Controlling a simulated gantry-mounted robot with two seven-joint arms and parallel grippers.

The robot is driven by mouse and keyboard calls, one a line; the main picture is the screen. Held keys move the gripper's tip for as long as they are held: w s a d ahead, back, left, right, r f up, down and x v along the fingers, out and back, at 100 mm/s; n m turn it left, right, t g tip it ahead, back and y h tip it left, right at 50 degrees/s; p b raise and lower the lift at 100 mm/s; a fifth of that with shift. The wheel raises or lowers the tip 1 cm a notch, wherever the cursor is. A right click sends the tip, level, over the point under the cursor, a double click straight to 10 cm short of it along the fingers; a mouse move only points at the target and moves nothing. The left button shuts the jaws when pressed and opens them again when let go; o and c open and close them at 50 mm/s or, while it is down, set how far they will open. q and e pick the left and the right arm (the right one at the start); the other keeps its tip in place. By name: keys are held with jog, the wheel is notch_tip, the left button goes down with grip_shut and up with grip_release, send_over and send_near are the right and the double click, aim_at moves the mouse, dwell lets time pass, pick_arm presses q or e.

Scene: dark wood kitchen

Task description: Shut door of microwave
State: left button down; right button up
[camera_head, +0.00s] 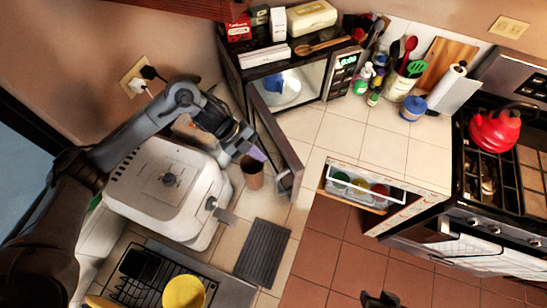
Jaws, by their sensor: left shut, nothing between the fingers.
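The microwave (235,70) stands on the counter against the back wall, with its lit control panel (345,75) on the right. Its door (280,150) is hinged at the left and stands wide open, swung out towards me over the counter. A blue-and-white dish (282,90) shows inside. My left gripper (250,148) is shut and empty, on the left, outer side of the door and close to it. I cannot tell if it touches the door. A dark tip of what looks like my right gripper (379,299) shows at the bottom edge; its fingers are unclear.
A brown cup (252,172) stands close below my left gripper, beside the door. A white appliance (165,185) fills the counter to the left. Boxes and a wooden spoon (322,45) lie on the microwave. An open drawer (360,187) is at the right; the counter before the microwave is clear.

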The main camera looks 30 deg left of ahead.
pick_arm(q)
jog(key=p+x, duration=0.1)
jog(key=x, duration=0.8)
jog(key=shift+s+d+f+p, duration=0.15)
jog(key=shift+d+f+p, duration=0.05)
jog(key=shift+f+p, duration=0.15)
